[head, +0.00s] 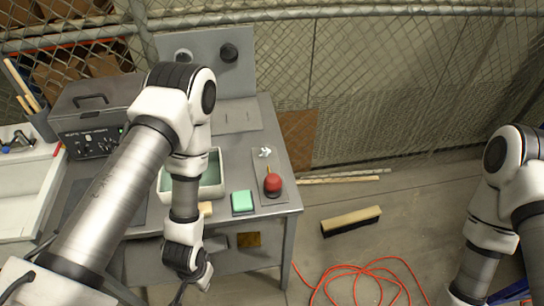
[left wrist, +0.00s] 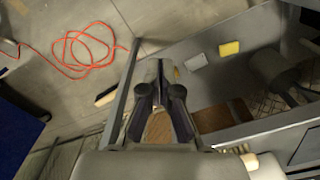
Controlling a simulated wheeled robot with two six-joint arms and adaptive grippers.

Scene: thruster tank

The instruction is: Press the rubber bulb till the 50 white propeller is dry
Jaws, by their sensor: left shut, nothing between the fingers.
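The red rubber bulb (head: 273,185) sits near the right edge of the grey bench (head: 286,205). A small white propeller (head: 265,152) lies just behind it, beside the bulb's thin nozzle. Whether the propeller is wet is too small to tell. My left arm reaches across the bench from the left, with its wrist low at the bench's front, left of the bulb and apart from it. In the left wrist view my left gripper (left wrist: 160,72) is shut and empty. The right arm shows at the far right of the head view; its gripper is out of frame.
A pale tank (head: 219,178) stands partly behind my left arm, with a green block (head: 242,202) to its right. A control box (head: 90,140) and a sink (head: 22,200) are at left. A brush (head: 351,220) and an orange cable (head: 360,270) lie on the floor.

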